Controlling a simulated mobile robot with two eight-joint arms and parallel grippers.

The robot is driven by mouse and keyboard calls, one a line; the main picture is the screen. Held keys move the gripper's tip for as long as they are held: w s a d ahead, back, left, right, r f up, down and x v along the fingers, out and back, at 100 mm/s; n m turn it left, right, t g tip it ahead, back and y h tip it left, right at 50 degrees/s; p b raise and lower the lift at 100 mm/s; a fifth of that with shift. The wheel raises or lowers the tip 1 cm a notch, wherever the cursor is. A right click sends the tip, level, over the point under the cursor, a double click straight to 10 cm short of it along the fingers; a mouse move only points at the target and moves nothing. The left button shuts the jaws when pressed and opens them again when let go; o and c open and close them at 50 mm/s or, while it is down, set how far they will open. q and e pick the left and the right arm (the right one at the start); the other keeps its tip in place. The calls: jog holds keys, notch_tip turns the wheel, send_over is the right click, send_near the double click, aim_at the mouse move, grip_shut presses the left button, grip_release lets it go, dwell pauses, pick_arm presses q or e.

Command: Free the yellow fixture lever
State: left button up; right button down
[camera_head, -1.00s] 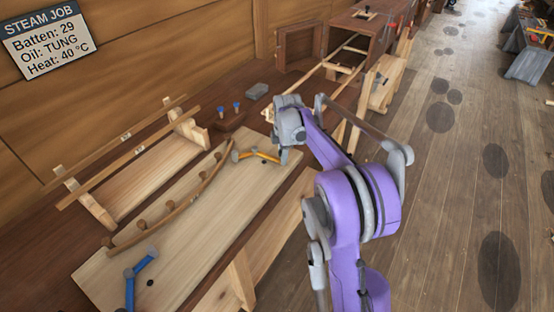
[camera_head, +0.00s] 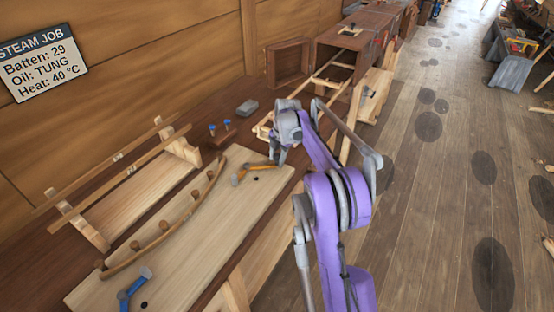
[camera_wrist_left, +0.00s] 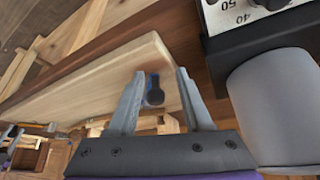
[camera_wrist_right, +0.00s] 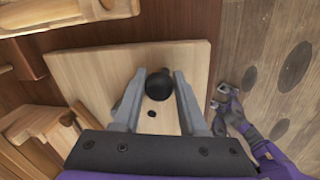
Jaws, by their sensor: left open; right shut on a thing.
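The yellow lever (camera_head: 262,167) lies at the far end of the pale board (camera_head: 205,225), with a grey joint at its left end. My right gripper (camera_head: 279,158) is shut on its right end. In the right wrist view, a dark round knob (camera_wrist_right: 158,85) sits between my right fingers; no yellow shows there. A curved batten (camera_head: 170,225) runs along pegs on the board. A blue lever (camera_head: 133,286) is at the near end. My left gripper (camera_wrist_left: 155,98) is open, outside the head view; a dark blue knob (camera_wrist_left: 154,92) shows between its fingers, contact unclear.
A wooden rack (camera_head: 135,190) with straight battens stands left of the board. A grey block (camera_head: 247,108) and two blue-topped pegs (camera_head: 219,127) are behind it. In the left wrist view, a grey cylinder (camera_wrist_left: 275,105) stands close on the right. Open floor (camera_head: 430,220) lies to the right.

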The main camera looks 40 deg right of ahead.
dwell(0.3)
jog(key=shift+c, duration=2.3)
grip_release()
jog(key=shift+w, duration=0.1)
notch_tip(320, 180, up, 11)
jog(key=s, duration=0.2)
jog(key=shift+d+f, duration=0.15)
jog(key=shift+d, duration=0.1)
